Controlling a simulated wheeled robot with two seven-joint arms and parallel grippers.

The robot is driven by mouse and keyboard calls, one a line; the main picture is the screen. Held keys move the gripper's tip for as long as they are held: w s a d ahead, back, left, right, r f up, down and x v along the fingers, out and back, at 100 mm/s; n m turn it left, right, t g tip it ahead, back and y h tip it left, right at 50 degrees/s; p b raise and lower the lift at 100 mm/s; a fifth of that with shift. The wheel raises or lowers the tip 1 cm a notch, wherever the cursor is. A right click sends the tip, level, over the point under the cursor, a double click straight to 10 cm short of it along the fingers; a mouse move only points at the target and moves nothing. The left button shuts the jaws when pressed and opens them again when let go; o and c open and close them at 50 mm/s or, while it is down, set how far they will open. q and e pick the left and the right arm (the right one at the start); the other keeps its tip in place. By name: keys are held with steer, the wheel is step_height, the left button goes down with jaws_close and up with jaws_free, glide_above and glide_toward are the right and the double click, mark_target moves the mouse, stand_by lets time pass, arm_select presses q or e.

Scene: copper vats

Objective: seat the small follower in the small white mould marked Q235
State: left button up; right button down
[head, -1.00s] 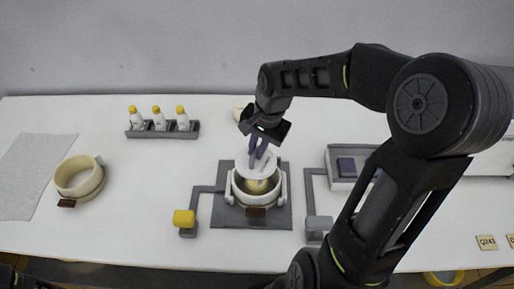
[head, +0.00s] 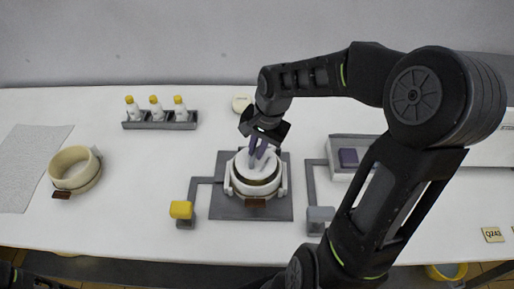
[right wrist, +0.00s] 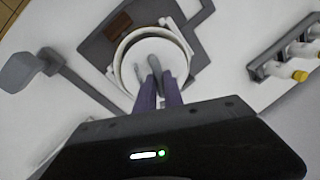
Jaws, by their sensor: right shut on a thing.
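The small white mould (head: 236,187) stands on the grey square plate (head: 282,211) in the middle of the table, with a brown tag on its front. The tag's writing is too small to read. My right gripper (head: 257,160) is shut on the small follower (head: 268,165), a white disc, from above. In the right wrist view the gripper's purple fingers (right wrist: 159,88) reach to the follower (right wrist: 152,50), which lies within the ring of the mould (right wrist: 119,56). I cannot tell whether it rests fully level. My left gripper is not in view.
A larger cream mould (head: 74,182) stands at the left by a grey mat (head: 28,165). A rack (head: 160,125) of yellow-capped bottles is behind. Yellow (head: 181,210) and grey (head: 320,213) blocks on arms flank the plate. A grey tray (head: 338,168) is at the right.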

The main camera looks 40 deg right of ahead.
steer(key=shift+f+b, duration=0.2)
steer(key=shift+b, duration=0.2)
stand_by(1.1)
steer(key=shift+f+b, duration=1.3)
steer(key=shift+f, duration=0.1)
stand_by(0.9)
steer(key=c, duration=1.4)
jaws_free()
steer(key=shift+d+r, duration=0.1)
steer(key=shift+r, duration=0.25)
steer(key=r, duration=0.2)
steer(key=s+r, duration=0.1)
steer(key=r, duration=0.4)
steer(key=shift+s+d, duration=0.15)
steer(key=shift+d, duration=0.15)
